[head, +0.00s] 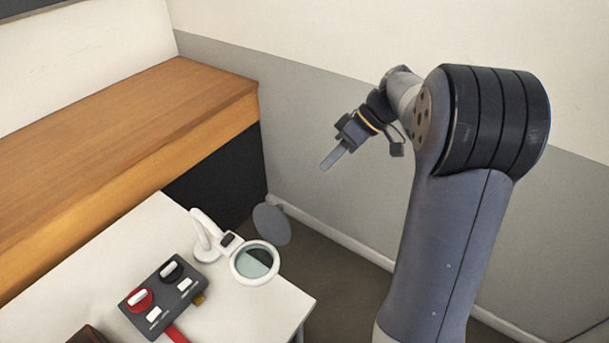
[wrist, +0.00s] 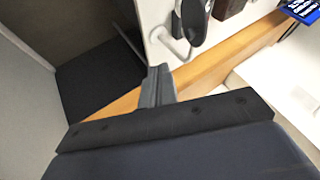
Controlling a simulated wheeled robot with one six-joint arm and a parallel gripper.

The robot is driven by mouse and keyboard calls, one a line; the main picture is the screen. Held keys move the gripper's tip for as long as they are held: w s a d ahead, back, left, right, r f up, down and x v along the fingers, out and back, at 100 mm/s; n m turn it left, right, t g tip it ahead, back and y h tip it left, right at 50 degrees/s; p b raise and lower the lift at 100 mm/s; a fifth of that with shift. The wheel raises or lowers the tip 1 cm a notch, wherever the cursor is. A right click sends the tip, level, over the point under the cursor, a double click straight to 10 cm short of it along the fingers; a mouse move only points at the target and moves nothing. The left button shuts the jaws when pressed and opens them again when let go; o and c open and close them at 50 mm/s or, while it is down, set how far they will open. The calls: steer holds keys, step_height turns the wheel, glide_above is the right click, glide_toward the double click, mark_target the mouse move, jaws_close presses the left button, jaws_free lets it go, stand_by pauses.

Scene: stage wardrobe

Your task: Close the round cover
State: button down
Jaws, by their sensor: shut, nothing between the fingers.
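A white magnifier lamp (head: 203,232) stands on the table, with its round lens ring (head: 255,263) near the table's right edge. The round cover (head: 271,224), a plain grey disc, stands open, tilted up at the far side of the ring. My gripper (head: 325,164) is raised in the air to the right of and above the cover, apart from it. Its fingers are together and empty; they also show in the wrist view (wrist: 157,84).
On the white table (head: 130,245) lies a grey control box (head: 160,295) with a red knob and a dark knob. A brown object (head: 88,336) is cut off at the lower edge. A wooden-topped cabinet (head: 110,140) stands behind. The air between my gripper and the cover looks clear.

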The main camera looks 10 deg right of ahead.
mark_target(275, 222)
steer(key=s+a+f+p, duration=0.3)
steer(key=a+f, duration=0.3)
steer(key=a, duration=0.3)
steer(key=shift+s+a+f, duration=0.15)
steer(key=shift+s+f, duration=0.05)
steer(key=shift+f, duration=0.15)
